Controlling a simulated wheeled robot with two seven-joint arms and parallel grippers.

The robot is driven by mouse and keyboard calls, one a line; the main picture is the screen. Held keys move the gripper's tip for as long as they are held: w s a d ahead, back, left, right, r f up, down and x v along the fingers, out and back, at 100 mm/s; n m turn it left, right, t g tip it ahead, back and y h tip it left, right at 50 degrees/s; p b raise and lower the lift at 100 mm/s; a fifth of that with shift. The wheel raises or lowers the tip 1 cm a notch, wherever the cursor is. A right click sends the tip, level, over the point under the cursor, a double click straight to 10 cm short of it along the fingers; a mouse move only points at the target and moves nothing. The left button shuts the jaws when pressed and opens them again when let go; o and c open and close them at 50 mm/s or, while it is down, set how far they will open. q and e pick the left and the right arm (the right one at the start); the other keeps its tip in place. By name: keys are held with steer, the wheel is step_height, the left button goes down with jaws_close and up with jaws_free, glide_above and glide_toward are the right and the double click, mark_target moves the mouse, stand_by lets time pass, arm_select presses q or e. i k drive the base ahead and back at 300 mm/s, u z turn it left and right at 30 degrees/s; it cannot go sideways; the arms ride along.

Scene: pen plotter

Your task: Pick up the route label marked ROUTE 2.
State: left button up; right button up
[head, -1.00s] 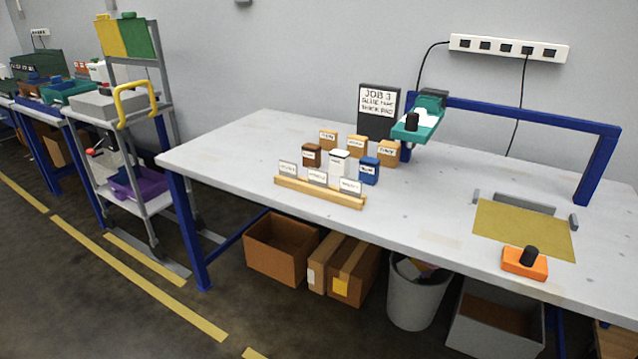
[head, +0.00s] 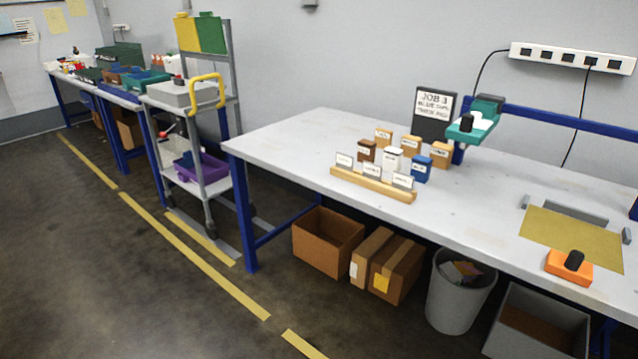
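Several small white route label cards stand in a wooden rack (head: 372,187) along the front edge of the white table. The left label (head: 344,159), middle label (head: 371,169) and right label (head: 403,181) all stand upright in it. Their print is too small to read, so I cannot tell which is ROUTE 2. Neither of my grippers shows in the head view.
Behind the rack stand brown, white, blue and tan blocks, with a blue block (head: 421,169) nearest right. A dark JOB 3 sign (head: 433,112) stands behind. A grey trolley (head: 203,150) is left of the table (head: 290,140). Boxes and a bin (head: 459,290) sit underneath.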

mark_target(372, 170)
steer(key=u, duration=1.25)
steer(key=i, duration=2.1)
steer(key=z, duration=1.55)
steer(key=i, duration=0.8)
steer(key=z, duration=0.7)
